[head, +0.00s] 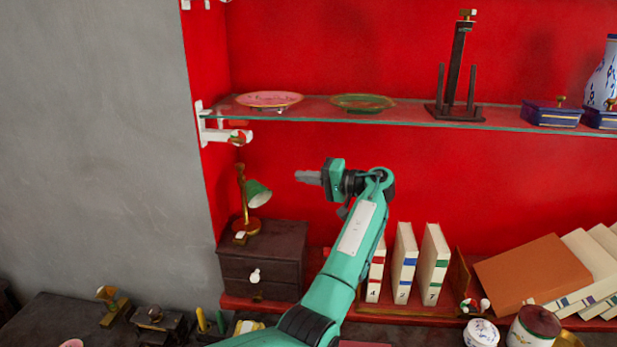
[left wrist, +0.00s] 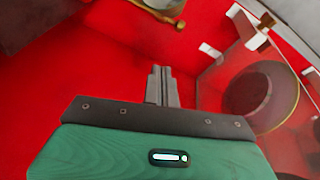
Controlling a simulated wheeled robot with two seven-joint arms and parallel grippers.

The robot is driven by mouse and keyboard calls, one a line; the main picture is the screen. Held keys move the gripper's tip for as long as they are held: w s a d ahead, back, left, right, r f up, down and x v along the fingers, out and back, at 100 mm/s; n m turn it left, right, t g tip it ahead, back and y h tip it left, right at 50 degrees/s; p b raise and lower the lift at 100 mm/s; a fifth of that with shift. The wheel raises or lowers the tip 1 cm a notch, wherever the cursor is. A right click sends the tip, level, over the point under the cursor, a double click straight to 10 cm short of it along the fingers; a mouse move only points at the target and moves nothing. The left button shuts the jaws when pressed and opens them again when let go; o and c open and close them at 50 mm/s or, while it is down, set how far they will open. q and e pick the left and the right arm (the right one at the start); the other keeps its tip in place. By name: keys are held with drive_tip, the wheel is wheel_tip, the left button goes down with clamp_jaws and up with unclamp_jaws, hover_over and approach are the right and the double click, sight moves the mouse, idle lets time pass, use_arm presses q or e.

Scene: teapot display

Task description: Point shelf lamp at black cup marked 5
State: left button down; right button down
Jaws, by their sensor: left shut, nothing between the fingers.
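The shelf lamp has a green shade (head: 258,195) on a brass stem and round base. It stands on a small dark drawer chest (head: 262,264) at the left end of the red shelf, its shade tilted down to the right. My left gripper (head: 307,177) is shut and empty, to the right of the lamp and slightly higher, apart from it. Its shut fingers (left wrist: 162,86) also show in the left wrist view, against the red back wall. I see no black cup marked 5 in either view. My right gripper is not in view.
A glass shelf (head: 400,115) with a pink plate (head: 269,100), a green plate (head: 362,103) and a dark stand (head: 457,80) runs above my gripper. Numbered books (head: 404,262) stand right of my forearm. Red wall shows between lamp and gripper.

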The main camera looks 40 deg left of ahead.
sight(251, 187)
use_arm(q)
drive_tip(key=s+a+f+p, duration=0.1)
drive_tip(key=s+a+p, duration=0.3)
drive_tip(key=s+a, duration=0.1)
drive_tip(key=shift+s+a+f+p, duration=0.2)
drive_tip(key=shift+a+f+p, duration=0.15)
drive_tip(key=shift+a, duration=0.55)
